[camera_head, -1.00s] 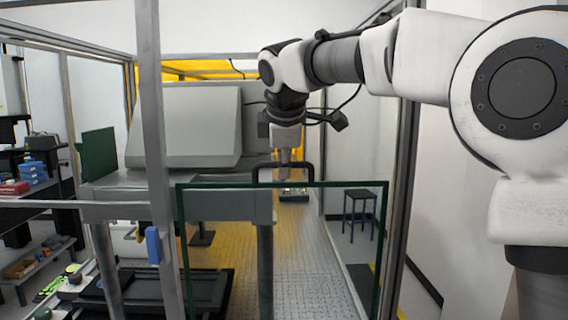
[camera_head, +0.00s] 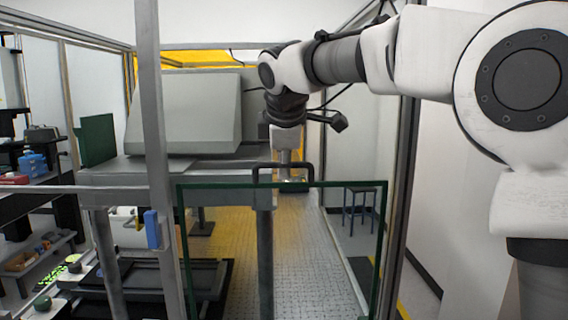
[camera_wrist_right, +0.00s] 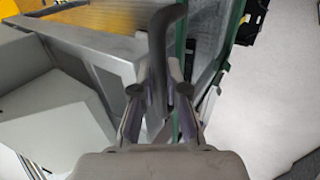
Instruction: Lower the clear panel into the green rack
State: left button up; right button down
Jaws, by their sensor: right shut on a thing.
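The clear panel (camera_head: 340,184) has a dark green edge and hangs upright in front of me in the head view; its lower edge is out of frame. A dark handle (camera_head: 257,172) stands on its top edge. My right gripper (camera_head: 284,168) comes down from above and is shut on this handle. In the right wrist view the fingers (camera_wrist_right: 160,92) sit on both sides of the handle bar (camera_wrist_right: 170,35), with the panel's green edge (camera_wrist_right: 181,38) close by. I cannot make out the green rack for sure. My left gripper is not in view.
A grey metal frame post (camera_head: 155,130) stands left of the panel. Behind it are a grey machine housing (camera_head: 190,112) on a table and an upright dark green board (camera_head: 97,138). A stool (camera_head: 360,190) shows through the panel. Shelves with small items stand far left.

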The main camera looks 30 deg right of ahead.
jog(key=shift+f+b, duration=0.3)
jog(key=shift+f, duration=0.1)
jog(key=c, duration=1.2)
grip_release()
jog(key=shift+r, duration=0.1)
jog(key=shift+o, duration=0.4)
jog(key=shift+s, duration=0.1)
notch_tip(320, 180, up, 10)
